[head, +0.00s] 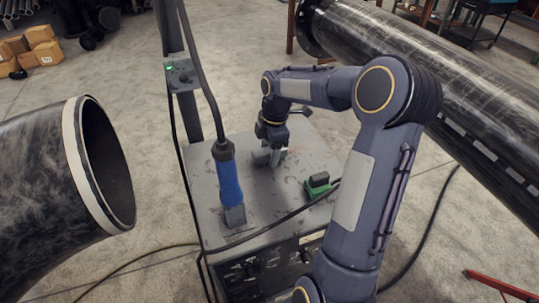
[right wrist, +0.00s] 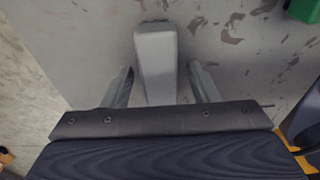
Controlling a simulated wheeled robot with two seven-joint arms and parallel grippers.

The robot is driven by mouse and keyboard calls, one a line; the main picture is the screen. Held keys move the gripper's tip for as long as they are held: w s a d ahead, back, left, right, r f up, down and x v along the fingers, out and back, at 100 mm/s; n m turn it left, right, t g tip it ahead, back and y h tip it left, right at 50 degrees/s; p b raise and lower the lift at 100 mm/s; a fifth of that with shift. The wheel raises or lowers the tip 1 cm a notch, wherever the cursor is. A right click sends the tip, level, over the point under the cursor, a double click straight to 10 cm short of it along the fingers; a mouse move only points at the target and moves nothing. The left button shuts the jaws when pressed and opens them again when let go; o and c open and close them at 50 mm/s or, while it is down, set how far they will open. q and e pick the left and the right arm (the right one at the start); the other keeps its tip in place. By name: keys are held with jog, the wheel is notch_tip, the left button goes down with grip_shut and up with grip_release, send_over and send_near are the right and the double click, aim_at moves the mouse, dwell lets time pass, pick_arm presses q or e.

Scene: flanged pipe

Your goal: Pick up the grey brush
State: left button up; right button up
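The grey brush (right wrist: 155,60) shows in the right wrist view as a long pale grey block on the worn grey cabinet top. In the head view the brush (head: 262,157) is partly hidden by my right gripper (head: 272,152), which reaches down over it. In the right wrist view the gripper's fingers (right wrist: 163,84) stand apart, one on each side of the brush, with a gap visible at both sides. The near end of the brush is hidden behind the gripper body. My left gripper is in neither view.
A blue-handled tool (head: 230,184) with a thick cable stands on the cabinet top (head: 262,211), left of the gripper. A green block with a dark top (head: 318,186) lies to the right. A thin post carries a control box (head: 181,76). Large pipes flank the cabinet.

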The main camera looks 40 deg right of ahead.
aim_at(268, 150)
jog(key=c, duration=1)
jog(key=shift+r, duration=0.15)
jog(key=shift+r, duration=0.3)
notch_tip(268, 150, up, 2)
jog(key=shift+r, duration=0.15)
jog(key=s+a+r, duration=0.1)
jog(key=s+r, duration=0.2)
jog(key=s, duration=0.1)
jog(key=s+a+r+b, duration=0.1)
jog(key=s+a+r, duration=0.1)
jog(key=s, duration=0.3)
jog(key=s+a+r+b, duration=0.1)
jog(key=s+r, duration=0.3)
jog(key=shift+s+a+r, duration=0.15)
jog(key=shift+a+r, duration=0.15)
jog(key=shift+r, duration=0.1)
